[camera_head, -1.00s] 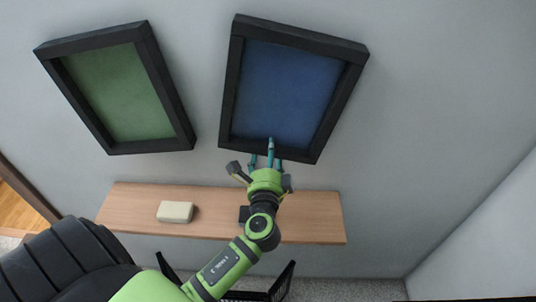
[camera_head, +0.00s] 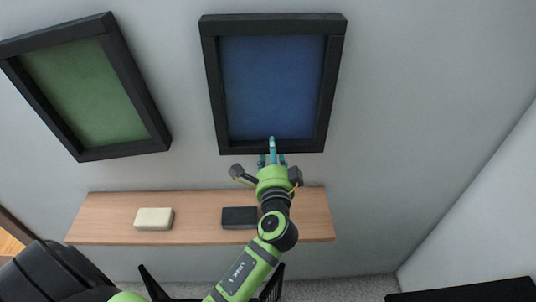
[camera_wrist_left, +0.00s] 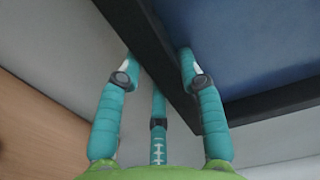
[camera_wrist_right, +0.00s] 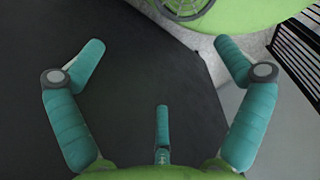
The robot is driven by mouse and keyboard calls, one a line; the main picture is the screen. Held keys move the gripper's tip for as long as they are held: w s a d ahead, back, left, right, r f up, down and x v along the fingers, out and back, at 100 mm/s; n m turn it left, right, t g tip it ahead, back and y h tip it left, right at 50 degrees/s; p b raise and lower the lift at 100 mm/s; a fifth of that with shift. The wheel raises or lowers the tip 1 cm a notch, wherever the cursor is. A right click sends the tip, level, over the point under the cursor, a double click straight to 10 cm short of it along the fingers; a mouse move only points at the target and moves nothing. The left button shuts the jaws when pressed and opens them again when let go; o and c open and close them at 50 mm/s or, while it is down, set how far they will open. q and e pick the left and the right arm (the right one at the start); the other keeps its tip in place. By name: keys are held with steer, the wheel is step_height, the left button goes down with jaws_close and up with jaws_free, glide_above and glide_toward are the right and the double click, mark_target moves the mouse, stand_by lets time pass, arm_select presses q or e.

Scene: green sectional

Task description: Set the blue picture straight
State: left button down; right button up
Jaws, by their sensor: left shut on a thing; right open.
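The blue picture (camera_head: 272,85) hangs on the wall in a thick black frame. In the head view its top and bottom edges run about level, nearly parallel to the shelf below. My left gripper (camera_head: 272,150) is at the middle of the frame's bottom bar, shut on it. In the left wrist view, the fingers (camera_wrist_left: 160,60) straddle the black bar (camera_wrist_left: 160,50), with the blue panel (camera_wrist_left: 245,45) to the right. My right gripper (camera_wrist_right: 161,45) shows only in its wrist view, open, with nothing between its fingers.
A green picture (camera_head: 92,95) in a black frame hangs tilted at left, with a gap between the two. Below is a wooden shelf (camera_head: 190,215) bearing a cream block (camera_head: 153,219) and a dark block (camera_head: 239,218). The wall to the right is bare.

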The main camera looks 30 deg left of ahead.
arm_select(q)
steer(key=c, duration=0.8)
jaws_free()
steer(key=v, duration=1.2)
steer(key=shift+s, duration=0.1)
